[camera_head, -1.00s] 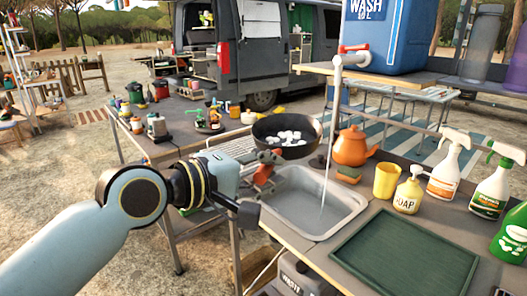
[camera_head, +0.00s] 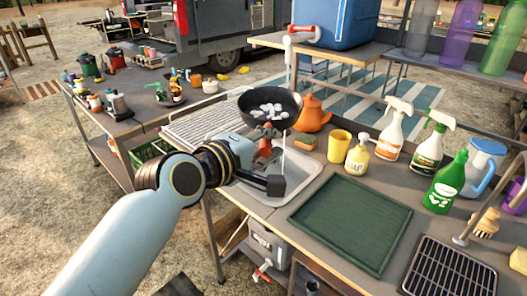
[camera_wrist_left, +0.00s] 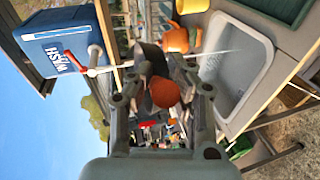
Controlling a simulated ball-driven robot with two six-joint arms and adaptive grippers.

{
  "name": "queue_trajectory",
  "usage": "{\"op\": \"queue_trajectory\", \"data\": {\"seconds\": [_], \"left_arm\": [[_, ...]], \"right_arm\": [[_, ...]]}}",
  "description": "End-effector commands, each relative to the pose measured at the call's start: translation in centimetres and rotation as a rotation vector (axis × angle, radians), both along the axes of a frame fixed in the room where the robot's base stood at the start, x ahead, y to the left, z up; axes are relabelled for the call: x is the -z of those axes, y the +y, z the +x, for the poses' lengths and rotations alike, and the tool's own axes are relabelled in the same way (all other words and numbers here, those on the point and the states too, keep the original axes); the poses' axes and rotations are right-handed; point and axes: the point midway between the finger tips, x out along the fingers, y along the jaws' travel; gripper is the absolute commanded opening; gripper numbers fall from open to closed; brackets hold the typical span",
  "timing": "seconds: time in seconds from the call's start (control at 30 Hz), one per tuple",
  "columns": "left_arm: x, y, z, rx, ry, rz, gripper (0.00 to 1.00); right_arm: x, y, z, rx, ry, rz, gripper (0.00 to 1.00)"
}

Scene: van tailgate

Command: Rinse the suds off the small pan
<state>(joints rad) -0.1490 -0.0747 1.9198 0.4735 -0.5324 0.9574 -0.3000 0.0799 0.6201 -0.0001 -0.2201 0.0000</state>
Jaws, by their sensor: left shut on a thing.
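The small pan (camera_head: 258,119) is dark and holds several white clumps of suds (camera_head: 270,107). My left gripper (camera_head: 266,138) is shut on its red-orange handle, whose round end (camera_wrist_left: 165,93) shows between the fingers in the left wrist view. The pan is held up, roughly level, above the far left edge of the sink (camera_head: 303,187). A red-levered tap (camera_head: 301,34) stands behind it. Its water stream (camera_head: 283,163) falls into the sink and shows below the pan's right side; I cannot tell whether it touches the pan. My right gripper is out of view.
A yellow cup (camera_head: 339,146), a soap bottle (camera_head: 357,157) and spray bottles (camera_head: 395,130) stand right of the sink. A green tray (camera_head: 350,222) lies in front. A ribbed drainboard (camera_head: 205,124) is left of the sink.

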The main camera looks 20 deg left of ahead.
Motion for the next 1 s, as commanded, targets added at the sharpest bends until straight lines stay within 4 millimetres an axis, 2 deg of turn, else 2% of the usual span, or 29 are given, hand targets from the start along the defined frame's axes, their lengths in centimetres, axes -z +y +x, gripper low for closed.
{"op": "queue_trajectory", "data": {"seconds": [0.6, 1.0], "left_arm": [[1.4, 0.3, 6.7, -0.001, -0.006, 0.001, 0.0], [1.8, 0.5, 10.0, 0.0, -0.005, 0.0, 0.0]], "right_arm": [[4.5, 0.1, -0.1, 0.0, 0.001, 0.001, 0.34], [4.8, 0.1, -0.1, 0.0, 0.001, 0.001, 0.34]]}}
